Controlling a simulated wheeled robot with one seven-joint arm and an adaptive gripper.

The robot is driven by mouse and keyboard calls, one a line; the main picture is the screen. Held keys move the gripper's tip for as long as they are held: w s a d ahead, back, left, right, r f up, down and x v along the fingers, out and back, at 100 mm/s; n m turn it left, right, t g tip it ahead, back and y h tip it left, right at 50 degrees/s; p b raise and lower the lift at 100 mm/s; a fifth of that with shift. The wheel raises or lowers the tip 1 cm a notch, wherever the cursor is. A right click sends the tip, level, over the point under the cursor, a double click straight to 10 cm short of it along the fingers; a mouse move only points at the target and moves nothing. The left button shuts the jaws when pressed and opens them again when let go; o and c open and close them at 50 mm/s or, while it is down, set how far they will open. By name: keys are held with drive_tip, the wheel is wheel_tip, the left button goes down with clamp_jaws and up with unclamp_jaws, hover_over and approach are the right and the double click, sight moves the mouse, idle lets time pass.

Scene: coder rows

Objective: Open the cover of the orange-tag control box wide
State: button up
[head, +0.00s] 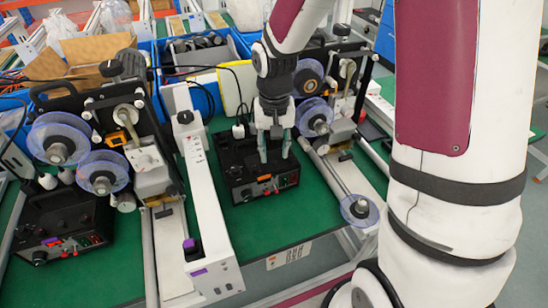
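A black control box (240,190) with a small orange tag on its front panel sits on the green bench mat, right of the long white unit. Its cover looks shut, though my gripper hides part of the top. My gripper (275,158) points down over the back part of the box's top, its two pale fingers apart with nothing seen between them. I cannot tell whether the fingertips touch the cover. A second black control box (62,222) with an orange-red mark on its front lies at the left.
Coder machines with clear blue reels (58,138) stand on both sides. A long white unit (212,215) with purple marks runs close along the box's left. Blue bins (205,92) stand behind. Bare green mat (255,222) lies in front of the box.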

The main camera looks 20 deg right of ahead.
sight(275, 162)
drive_tip(key=shift+f, duration=1.85)
clamp_jaws()
